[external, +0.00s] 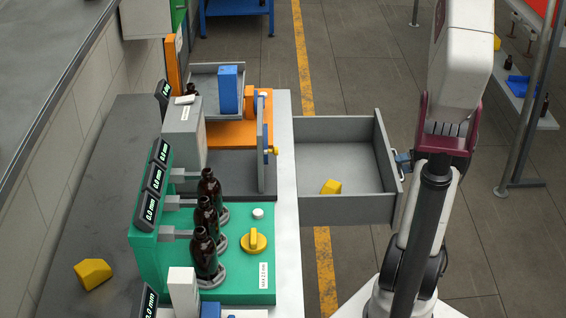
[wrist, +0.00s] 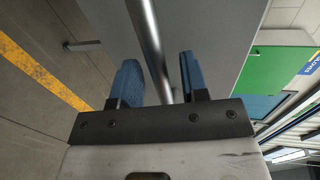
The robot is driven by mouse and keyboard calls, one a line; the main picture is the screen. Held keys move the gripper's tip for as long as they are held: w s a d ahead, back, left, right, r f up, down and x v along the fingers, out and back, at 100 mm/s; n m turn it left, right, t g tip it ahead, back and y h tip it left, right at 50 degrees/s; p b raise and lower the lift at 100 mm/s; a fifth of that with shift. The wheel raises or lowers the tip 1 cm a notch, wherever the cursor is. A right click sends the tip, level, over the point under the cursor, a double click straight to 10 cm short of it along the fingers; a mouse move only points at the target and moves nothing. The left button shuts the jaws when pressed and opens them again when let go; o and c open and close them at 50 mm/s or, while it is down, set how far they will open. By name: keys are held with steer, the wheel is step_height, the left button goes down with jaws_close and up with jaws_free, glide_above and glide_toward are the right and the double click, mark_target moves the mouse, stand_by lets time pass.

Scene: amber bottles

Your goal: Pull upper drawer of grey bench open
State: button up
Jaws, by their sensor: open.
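The upper drawer (external: 345,128) of the grey bench (external: 285,165) is pulled far out to the right in the external view. A yellow block (external: 331,187) lies inside it. My gripper (external: 403,157) is at the drawer's outer front, partly hidden by my arm. In the wrist view, the blue fingers (wrist: 157,82) stand apart on either side of a round metal handle bar (wrist: 153,45). Gaps show between the bar and the fingers. The grey drawer front (wrist: 215,50) lies behind the bar.
A second, short handle (wrist: 82,45) shows at the left in the wrist view. The bench top carries a green fixture (external: 235,285) with several amber bottles (external: 205,220) and a yellow knob (external: 254,241). The floor beyond the drawer (external: 350,75) is clear.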

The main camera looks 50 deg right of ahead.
steer(key=v, duration=0.7)
stand_by(0.8)
